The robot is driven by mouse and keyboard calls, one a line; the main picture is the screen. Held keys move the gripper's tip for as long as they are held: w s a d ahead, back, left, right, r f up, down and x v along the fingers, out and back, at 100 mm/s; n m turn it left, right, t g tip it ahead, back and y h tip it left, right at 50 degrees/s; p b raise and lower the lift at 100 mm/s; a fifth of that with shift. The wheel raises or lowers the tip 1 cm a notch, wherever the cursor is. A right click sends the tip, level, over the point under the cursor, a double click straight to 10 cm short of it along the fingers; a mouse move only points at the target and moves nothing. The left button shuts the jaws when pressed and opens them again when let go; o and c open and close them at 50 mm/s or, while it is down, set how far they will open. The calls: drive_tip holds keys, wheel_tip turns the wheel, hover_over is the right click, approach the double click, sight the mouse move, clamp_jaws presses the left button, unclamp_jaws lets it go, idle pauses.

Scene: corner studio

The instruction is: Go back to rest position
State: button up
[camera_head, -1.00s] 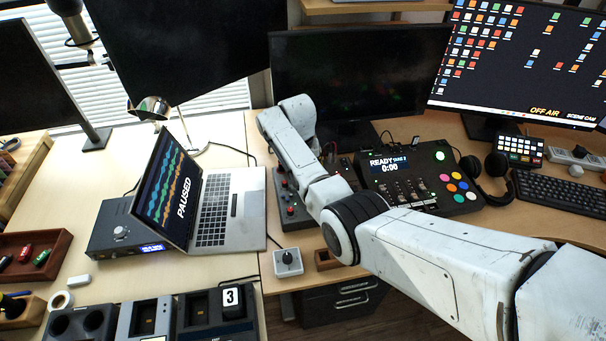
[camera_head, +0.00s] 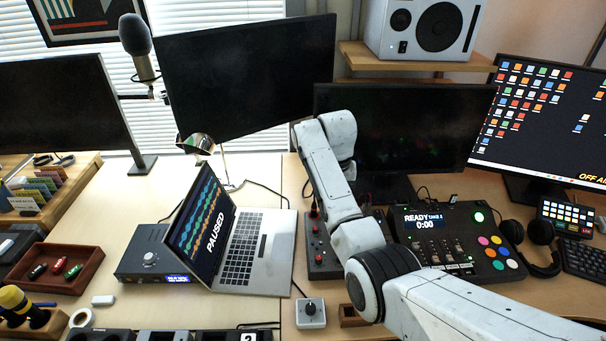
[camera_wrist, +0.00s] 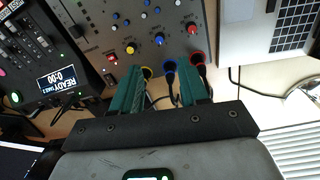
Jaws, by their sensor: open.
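My gripper (camera_wrist: 160,82) shows in the wrist view as two green fingers standing apart, with nothing held between them. They point at the near edge of a dark control box with coloured knobs (camera_wrist: 140,25). Plugs with yellow, blue and red rings (camera_wrist: 168,68) sit at that edge, in line with the gap between the fingers. Whether the fingers touch them I cannot tell. In the head view my white arm reaches over the right desk, bent above the control box (camera_head: 316,245), and the gripper itself is hidden.
A laptop reading PAUSED (camera_head: 262,245) stands left of the arm. A console reading READY (camera_head: 455,240) lies to its right, a dark monitor (camera_head: 400,125) behind it. The left desk has bare patches.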

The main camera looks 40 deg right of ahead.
drive_tip(key=s+a+f, duration=0.1)
drive_tip(key=f, duration=0.1)
drive_tip(key=s+a+f+n, duration=0.1)
drive_tip(key=s+a+f, duration=0.1)
drive_tip(key=s+a+f+n+t, duration=0.1)
drive_tip(key=a+f, duration=0.1)
drive_tip(key=shift+s+a, duration=0.2)
drive_tip(key=shift+s, duration=0.15)
drive_tip(key=s+a+r+n+t, duration=0.1)
drive_tip(key=s+a+n+t, duration=0.15)
drive_tip(key=s+a, duration=0.55)
drive_tip(key=s+a+n+t, duration=0.2)
drive_tip(key=s+a+n, duration=0.25)
drive_tip(key=s, duration=0.75)
drive_tip(key=s+d+f+g, duration=0.1)
drive_tip(key=s+f+g, duration=0.3)
drive_tip(key=s, duration=0.7)
drive_tip(key=shift+f+m, duration=0.4)
drive_tip(key=shift+f, duration=0.4)
